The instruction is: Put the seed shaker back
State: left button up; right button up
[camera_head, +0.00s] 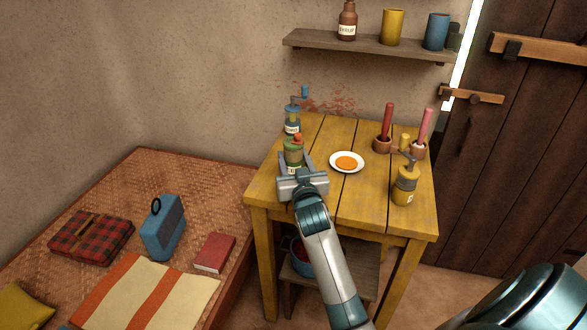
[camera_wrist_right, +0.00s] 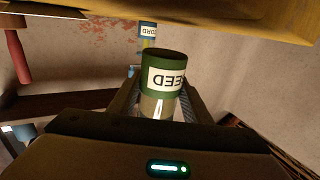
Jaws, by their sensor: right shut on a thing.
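The seed shaker (camera_head: 293,152) is a green jar with a pale label and an orange-red top, at the left side of the yellow table. In the right wrist view the shaker (camera_wrist_right: 163,75) appears upside down, its SEED label facing the camera. My right gripper (camera_head: 302,180) is shut around its body; its fingers (camera_wrist_right: 160,100) lie on both sides of it. The shaker looks upright. Its base seems slightly clear of the tabletop, but I cannot tell for sure. My left gripper is not in view.
A wall shelf (camera_head: 370,48) holds a syrup bottle (camera_head: 347,22) and cups. A woven bed (camera_head: 170,175) stands left.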

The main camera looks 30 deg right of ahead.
aim_at(293, 169)
notch_tip(293, 169, down, 3)
jog(key=shift+f, duration=0.3)
jog(key=o, duration=0.8)
jog(key=shift+f, duration=0.15)
jog(key=o, duration=0.3)
jog(key=shift+o, duration=0.2)
